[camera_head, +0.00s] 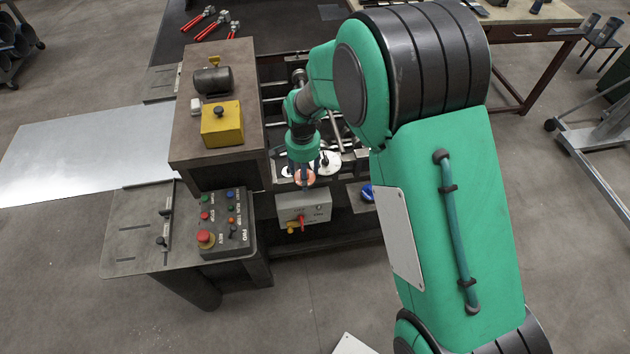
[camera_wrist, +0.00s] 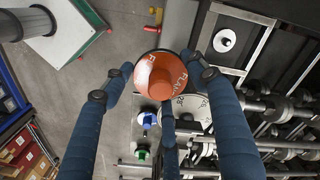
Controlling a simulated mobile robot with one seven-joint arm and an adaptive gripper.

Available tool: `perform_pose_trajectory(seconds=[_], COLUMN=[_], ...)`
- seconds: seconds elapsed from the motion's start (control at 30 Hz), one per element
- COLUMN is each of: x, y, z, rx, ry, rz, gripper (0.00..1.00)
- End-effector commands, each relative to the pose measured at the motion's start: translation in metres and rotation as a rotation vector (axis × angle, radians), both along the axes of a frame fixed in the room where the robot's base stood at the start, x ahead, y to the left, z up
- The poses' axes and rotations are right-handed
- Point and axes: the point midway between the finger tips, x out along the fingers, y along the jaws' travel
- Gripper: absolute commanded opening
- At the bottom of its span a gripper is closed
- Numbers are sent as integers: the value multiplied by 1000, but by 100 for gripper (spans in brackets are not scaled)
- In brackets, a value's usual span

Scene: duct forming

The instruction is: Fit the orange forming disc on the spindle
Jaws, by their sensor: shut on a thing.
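The orange disc (camera_wrist: 160,76), lettered and with a raised round hub, is between the three blue fingers of my gripper (camera_wrist: 162,84) in the wrist view. The fingers are shut on its rim. In the head view a small part of the orange disc (camera_head: 305,178) shows under my gripper (camera_head: 304,171), in front of the machine's open bay and above the grey switch box (camera_head: 302,208). I cannot pick out the spindle for sure in either view; my arm and the held disc cover part of the machine.
A white disc (camera_wrist: 190,108) lies just behind the orange one; another white disc (camera_wrist: 225,40) is on the dark machine part. Metal shafts and rollers crowd the right. Blue (camera_wrist: 147,120) and green (camera_wrist: 143,154) knobbed pieces sit below. The control panel (camera_head: 225,224) stands left.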

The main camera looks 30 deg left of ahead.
Motion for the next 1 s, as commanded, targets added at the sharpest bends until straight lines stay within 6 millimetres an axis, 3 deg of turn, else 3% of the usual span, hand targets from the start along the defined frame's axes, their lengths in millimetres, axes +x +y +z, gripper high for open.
perform_pose_trajectory(seconds=[1.0], x=[55], y=[104], z=[-1], rx=[1], ry=[-2], rz=[-890], gripper=[15])
